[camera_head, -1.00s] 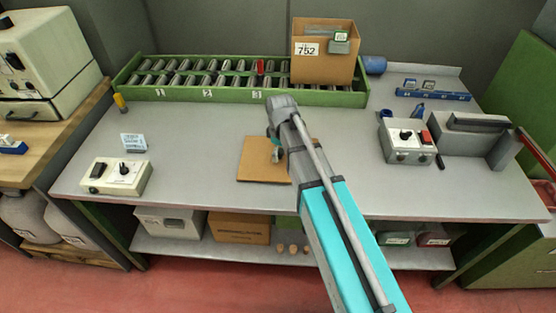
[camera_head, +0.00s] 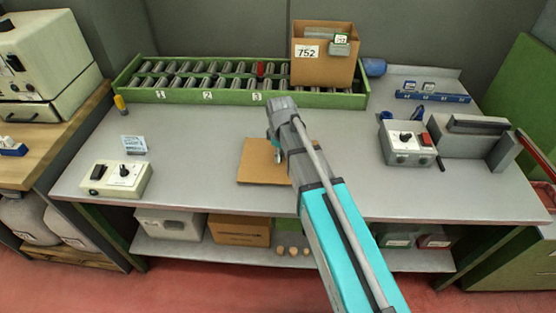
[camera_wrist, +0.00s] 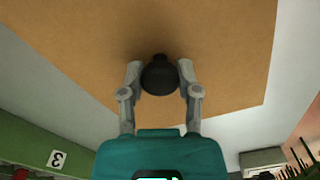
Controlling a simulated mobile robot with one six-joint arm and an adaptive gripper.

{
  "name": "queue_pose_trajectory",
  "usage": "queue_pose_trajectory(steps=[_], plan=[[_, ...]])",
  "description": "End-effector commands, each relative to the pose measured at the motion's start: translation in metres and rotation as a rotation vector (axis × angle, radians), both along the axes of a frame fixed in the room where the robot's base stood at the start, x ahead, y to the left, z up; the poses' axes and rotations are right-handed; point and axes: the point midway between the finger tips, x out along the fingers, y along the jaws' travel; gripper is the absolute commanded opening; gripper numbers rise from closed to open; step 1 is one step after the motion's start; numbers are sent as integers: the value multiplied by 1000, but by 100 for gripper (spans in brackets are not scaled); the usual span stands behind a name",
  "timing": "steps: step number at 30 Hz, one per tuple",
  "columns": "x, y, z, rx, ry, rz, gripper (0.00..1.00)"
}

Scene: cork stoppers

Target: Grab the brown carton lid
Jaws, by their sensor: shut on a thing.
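The brown carton lid (camera_head: 256,166) is a flat square sheet on the grey bench, left of my arm in the head view. In the wrist view the lid (camera_wrist: 215,40) fills most of the picture, with a dark round knob (camera_wrist: 160,78) on it. My gripper (camera_wrist: 160,76) has a finger on each side of the knob and is shut on it. In the head view my gripper (camera_head: 277,152) is over the lid and mostly hidden by my arm. I cannot tell whether the lid is raised off the bench.
An open brown carton (camera_head: 318,68) marked 752 stands on the green roller rack (camera_head: 180,95) at the back. A control box (camera_head: 405,145) and grey machine are at right, another control box (camera_head: 115,180) at left front. The bench between lid and left box is clear.

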Motion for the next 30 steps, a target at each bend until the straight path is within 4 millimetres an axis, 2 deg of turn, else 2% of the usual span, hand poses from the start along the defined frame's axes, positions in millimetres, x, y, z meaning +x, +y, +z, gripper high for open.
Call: queue_pose_trajectory(steps=[14,23,30], plan=[[0,0,11,0,0,0,0],[0,0,37,0,0,-1,0],[-25,-8,65,0,0,-1,0]])
